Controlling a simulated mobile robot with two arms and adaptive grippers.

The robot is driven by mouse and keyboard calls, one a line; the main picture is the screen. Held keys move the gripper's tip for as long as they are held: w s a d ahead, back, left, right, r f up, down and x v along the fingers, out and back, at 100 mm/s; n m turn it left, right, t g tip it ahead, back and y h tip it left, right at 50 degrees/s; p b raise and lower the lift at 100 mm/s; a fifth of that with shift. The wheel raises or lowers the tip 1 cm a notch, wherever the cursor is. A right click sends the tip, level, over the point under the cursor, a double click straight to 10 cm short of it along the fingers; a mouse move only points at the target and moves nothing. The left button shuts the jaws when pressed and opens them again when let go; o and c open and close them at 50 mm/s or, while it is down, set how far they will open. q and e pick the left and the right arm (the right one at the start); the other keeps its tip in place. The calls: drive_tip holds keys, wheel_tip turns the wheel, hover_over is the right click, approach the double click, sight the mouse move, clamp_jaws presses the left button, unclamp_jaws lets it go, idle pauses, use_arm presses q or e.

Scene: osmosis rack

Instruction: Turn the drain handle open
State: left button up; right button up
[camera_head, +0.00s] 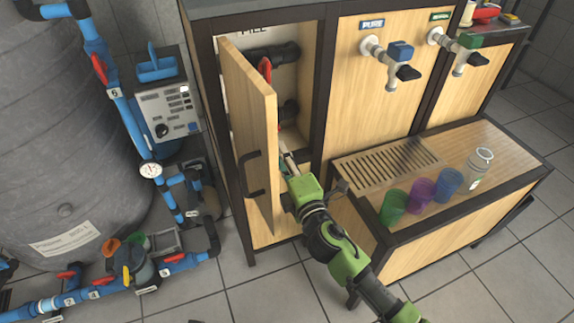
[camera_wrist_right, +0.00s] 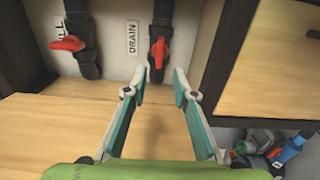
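The red drain handle (camera_wrist_right: 158,50) sits on a dark vertical pipe beside the DRAIN label (camera_wrist_right: 132,37), inside the open cabinet. In the wrist view it hangs roughly upright, just beyond my right gripper's fingertips. My right gripper (camera_wrist_right: 163,76) is open, with its two fingers apart and nothing visible between them. In the head view my right gripper (camera_head: 287,152) reaches into the cabinet past the open door; the drain handle is mostly hidden there. Whether the fingertips touch the handle is unclear. My left gripper is not in view.
The open wooden cabinet door (camera_head: 250,135) stands left of my right arm. A counter with a drain grate (camera_head: 385,163) and several coloured cups is on the right. A grey tank (camera_head: 60,140) stands at left.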

drive_tip(key=v, duration=0.3)
drive_tip(key=shift+s+d, duration=0.15)
drive_tip(key=shift+s, duration=0.2)
